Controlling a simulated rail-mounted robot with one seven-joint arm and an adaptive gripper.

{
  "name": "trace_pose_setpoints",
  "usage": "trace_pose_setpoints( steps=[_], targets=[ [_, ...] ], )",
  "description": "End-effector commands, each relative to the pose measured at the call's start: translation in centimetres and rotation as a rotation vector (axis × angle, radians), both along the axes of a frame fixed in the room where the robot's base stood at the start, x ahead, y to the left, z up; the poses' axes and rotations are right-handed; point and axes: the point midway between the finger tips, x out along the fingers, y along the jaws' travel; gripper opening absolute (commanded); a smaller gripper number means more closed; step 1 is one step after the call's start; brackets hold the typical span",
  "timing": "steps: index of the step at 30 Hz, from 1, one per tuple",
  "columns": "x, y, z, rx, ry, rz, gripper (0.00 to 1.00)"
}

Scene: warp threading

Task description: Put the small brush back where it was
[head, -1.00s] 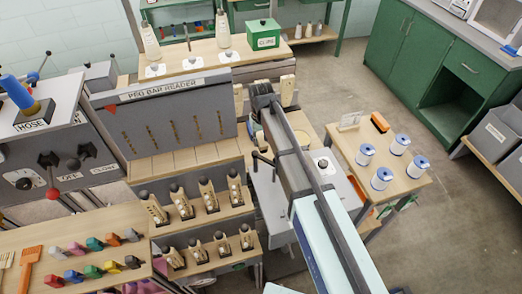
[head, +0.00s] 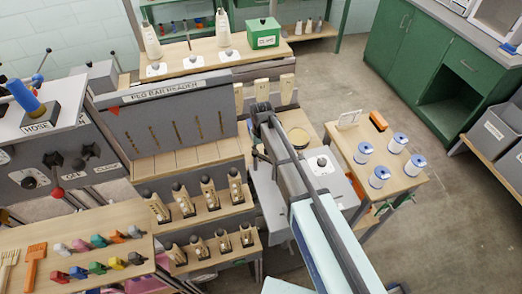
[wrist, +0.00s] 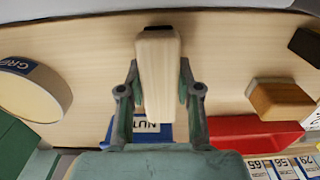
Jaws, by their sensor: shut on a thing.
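My gripper (wrist: 158,85) is shut on a pale wooden piece (wrist: 158,80) with a dark end, apparently the small brush. Its bristles cannot be made out. In the wrist view it is over a light wooden surface (wrist: 85,50); I cannot tell whether it touches the surface. In the head view my gripper (head: 262,113) is a dark shape at the end of my arm, in front of upright wooden slats (head: 287,88). The brush is not distinguishable there.
A red box (wrist: 255,133), a wooden block with a dark side (wrist: 280,98) and a blue label (wrist: 150,131) are close by. Several spools (head: 397,143) stand on the right-hand table.

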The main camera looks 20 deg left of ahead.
Motion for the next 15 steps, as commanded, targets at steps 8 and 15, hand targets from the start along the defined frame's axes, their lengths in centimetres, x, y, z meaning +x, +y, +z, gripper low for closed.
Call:
trace_pose_setpoints(
  steps=[8, 15],
  targets=[
    [0.00, 0.00, -0.27, 0.000, 0.000, 0.000, 0.59],
    [0.00, 0.00, -0.22, 0.000, 0.000, 0.000, 0.59]
  ],
)
